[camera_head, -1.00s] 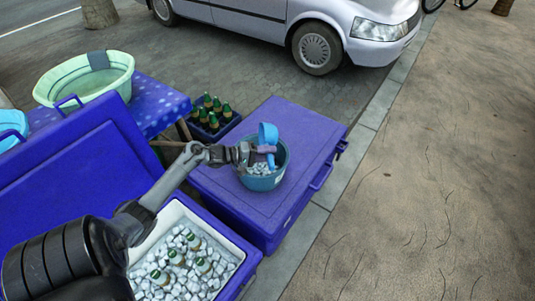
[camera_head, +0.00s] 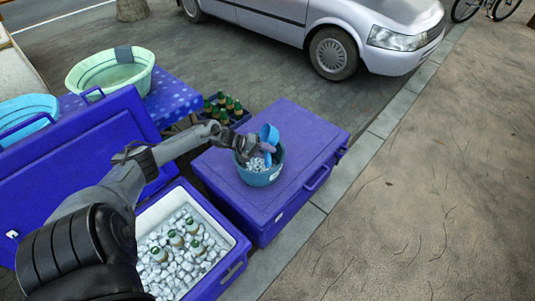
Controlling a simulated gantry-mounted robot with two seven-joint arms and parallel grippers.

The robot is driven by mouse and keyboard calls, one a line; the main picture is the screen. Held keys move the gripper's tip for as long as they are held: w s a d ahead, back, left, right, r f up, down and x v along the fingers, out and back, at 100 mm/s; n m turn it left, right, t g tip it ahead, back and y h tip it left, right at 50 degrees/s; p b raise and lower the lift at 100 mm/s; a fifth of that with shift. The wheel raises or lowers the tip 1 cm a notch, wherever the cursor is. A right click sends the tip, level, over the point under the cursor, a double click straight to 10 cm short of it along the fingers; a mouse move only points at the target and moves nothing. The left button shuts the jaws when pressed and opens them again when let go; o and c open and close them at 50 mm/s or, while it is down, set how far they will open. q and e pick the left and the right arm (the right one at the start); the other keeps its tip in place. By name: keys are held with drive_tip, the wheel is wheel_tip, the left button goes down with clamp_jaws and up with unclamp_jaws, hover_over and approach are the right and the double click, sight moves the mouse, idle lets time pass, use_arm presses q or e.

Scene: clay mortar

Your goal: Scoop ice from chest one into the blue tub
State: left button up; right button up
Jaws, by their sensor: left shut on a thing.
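The blue tub (camera_head: 262,178) stands on the lid of a closed blue chest (camera_head: 222,185) and has ice (camera_head: 257,163) in it. My left gripper (camera_head: 257,147) is over the tub, shut on a light blue scoop (camera_head: 268,133). The scoop is tilted up over the tub; I cannot see what is inside it. An open chest (camera_head: 236,262) at the lower left holds ice (camera_head: 177,268) and several green-topped bottles. I cannot tell from the picture which chest is numbered one. My right gripper is not in view.
The open chest's raised lid (camera_head: 75,160) stands on the left. Behind it, a blue table (camera_head: 176,97) bears a green basin (camera_head: 82,77) and a blue basin (camera_head: 22,110). A bottle crate (camera_head: 238,117) is behind the closed chest. A silver car (camera_head: 385,62) is parked beyond; pavement on the right is clear.

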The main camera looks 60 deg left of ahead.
use_arm(q)
drive_tip(key=shift+w+d+g, duration=0.2)
drive_tip(key=shift+w+g, duration=0.1)
drive_tip(key=shift+g, duration=0.3)
drive_tip(key=g+y+b, duration=0.1)
drive_tip(key=g, duration=0.2)
drive_tip(key=w+g+y+b, duration=0.1)
drive_tip(key=g+y, duration=0.1)
drive_tip(key=g, duration=0.1)
drive_tip(key=r+g+y+b, duration=0.1)
drive_tip(key=g, duration=0.2)
drive_tip(key=shift+w+d+y, duration=0.35)
drive_tip(key=shift+d+y, duration=0.05)
